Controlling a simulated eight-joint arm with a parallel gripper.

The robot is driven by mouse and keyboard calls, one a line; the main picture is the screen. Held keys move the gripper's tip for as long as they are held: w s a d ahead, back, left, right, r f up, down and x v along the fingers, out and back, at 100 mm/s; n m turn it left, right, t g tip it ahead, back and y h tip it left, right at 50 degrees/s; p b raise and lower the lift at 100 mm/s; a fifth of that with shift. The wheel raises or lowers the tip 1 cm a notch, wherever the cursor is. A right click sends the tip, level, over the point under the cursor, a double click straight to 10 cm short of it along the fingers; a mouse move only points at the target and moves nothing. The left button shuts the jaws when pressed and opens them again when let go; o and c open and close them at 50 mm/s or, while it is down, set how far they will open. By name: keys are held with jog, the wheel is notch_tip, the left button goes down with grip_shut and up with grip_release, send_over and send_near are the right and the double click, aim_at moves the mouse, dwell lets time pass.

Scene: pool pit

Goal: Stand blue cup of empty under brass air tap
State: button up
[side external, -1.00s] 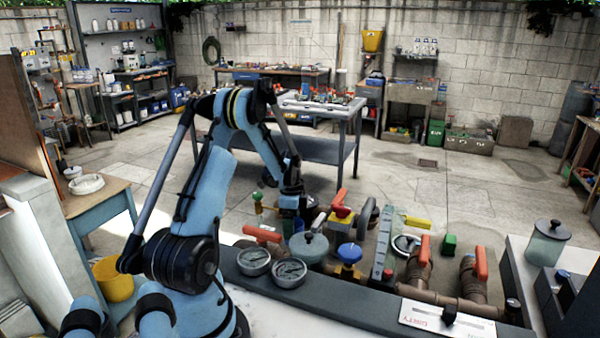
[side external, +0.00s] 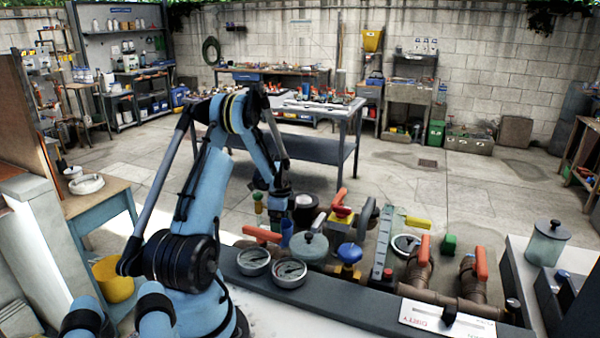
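A small blue object (side external: 287,233), which looks like the blue cup, stands among the fittings just behind the red-lever valve. My gripper (side external: 281,222) is at the end of my lowered arm, right above or beside this blue object. Its fingers are too small and dark to make out, so I cannot tell if they touch or hold the cup. A brass fitting with a blue knob (side external: 350,253) stands to the right. I cannot tell which is the air tap.
Red-handled valves (side external: 423,262), a grey upright bar (side external: 383,242) and a yellow-handled piece (side external: 418,222) crowd the right. A workbench (side external: 318,150) stands behind, with open floor around it.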

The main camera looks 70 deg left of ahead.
jog(key=r, duration=1.2)
jog(key=shift+w+a+r, duration=0.15)
jog(key=shift+w, duration=0.05)
jog(key=w+d+r+n+t+y, duration=0.1)
jog(key=w+d+r+n+t, duration=0.2)
jog(key=d, duration=0.7)
jog(key=w+d+r+y, duration=0.1)
jog(key=w+d+r, duration=0.35)
jog(key=d, duration=0.45)
jog(key=s+d+n+t, duration=0.1)
jog(key=s+d+t, duration=0.1)
jog(key=d, duration=0.6)
jog(key=s+d+n+t+h, duration=0.1)
jog(key=s+d+n+t, duration=0.1)
jog(key=d, duration=0.7)
jog(key=shift+s+r+n+t, duration=0.25)
jog(key=shift+r+n+t, duration=0.05)
jog(key=shift+r, duration=0.1)
